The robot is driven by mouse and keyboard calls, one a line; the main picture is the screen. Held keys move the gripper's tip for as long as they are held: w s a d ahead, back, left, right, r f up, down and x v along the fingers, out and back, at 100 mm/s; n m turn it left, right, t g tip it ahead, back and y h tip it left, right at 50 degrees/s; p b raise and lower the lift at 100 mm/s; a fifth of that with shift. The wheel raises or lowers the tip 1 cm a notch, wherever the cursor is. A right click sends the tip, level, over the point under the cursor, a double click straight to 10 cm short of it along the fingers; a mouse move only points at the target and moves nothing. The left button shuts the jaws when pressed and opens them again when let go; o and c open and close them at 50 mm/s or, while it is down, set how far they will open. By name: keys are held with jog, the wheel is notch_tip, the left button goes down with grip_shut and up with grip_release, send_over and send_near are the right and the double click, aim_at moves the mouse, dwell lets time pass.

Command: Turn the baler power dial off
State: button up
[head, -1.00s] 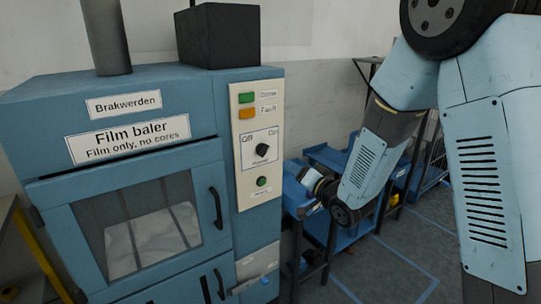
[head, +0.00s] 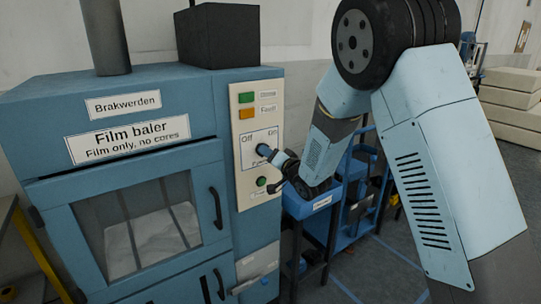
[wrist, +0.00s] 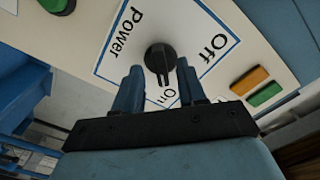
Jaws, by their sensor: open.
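The baler power dial (wrist: 160,58) is a round black knob with a grip bar, on a white plate marked Off, On and Power. In the wrist view its bar points down toward the word On. My gripper (wrist: 157,72) is open, with one blue finger on each side of the bar's lower end. I cannot tell whether the fingers touch the knob. In the head view my gripper (head: 264,151) is at the panel and covers most of the dial. The Off label shows left of it and On to the right.
The blue film baler (head: 50,120) has a cream control panel (head: 245,190). A green lamp (head: 246,98) and an orange lamp (head: 247,113) sit above the dial, and a green button (head: 262,182) below.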

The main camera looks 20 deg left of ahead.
jog(key=shift+w+a, duration=0.2)
jog(key=shift+c, duration=0.2)
